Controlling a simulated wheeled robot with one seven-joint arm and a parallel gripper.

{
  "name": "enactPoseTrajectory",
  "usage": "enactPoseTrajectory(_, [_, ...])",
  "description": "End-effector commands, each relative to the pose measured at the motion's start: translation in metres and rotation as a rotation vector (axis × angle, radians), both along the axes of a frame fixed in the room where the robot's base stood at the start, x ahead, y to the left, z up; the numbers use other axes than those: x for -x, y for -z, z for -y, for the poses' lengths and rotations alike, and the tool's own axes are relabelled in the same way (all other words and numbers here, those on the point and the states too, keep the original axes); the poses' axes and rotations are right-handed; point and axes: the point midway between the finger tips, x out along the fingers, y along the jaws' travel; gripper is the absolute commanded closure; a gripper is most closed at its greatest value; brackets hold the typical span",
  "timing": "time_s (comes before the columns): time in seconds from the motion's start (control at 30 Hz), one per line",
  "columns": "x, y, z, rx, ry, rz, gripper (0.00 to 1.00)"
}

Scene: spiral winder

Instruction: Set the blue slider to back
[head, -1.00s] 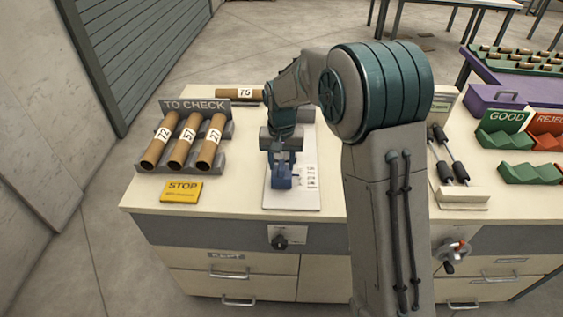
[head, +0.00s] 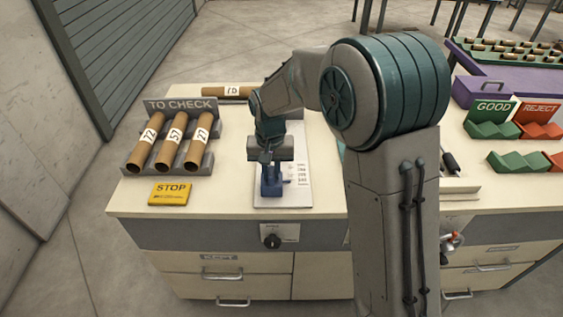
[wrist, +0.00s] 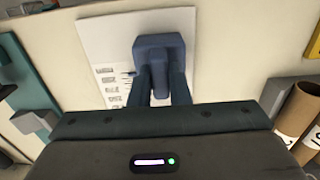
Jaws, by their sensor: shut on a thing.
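The blue slider (wrist: 159,52) stands on a white panel with printed scale marks (wrist: 105,35). In the head view the slider (head: 271,189) is at the front end of the panel (head: 296,197), the end nearest the bench edge. My gripper (wrist: 161,88) is over the slider, its two fingers shut on it. In the head view my gripper (head: 271,168) hides the slider's upper part and part of the panel behind it.
A TO CHECK rack (head: 206,165) with three labelled tubes is left of the panel, with a yellow STOP sign (head: 171,193) in front. Another tube (head: 230,92) lies behind. A knob (head: 272,241) is on the bench front. GOOD (head: 492,111) and REJECT (head: 541,113) trays stand at right.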

Motion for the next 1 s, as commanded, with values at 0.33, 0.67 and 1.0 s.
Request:
enactPoseTrajectory(0.33, [0.013, 0.0, -0.009, 0.002, -0.019, -0.002, 1.0])
enactPoseTrajectory(0.67, [0.012, 0.0, -0.008, 0.001, -0.015, 0.0, 0.62])
enactPoseTrajectory(1.0, [0.011, -0.031, -0.008, -0.001, -0.016, 0.006, 0.62])
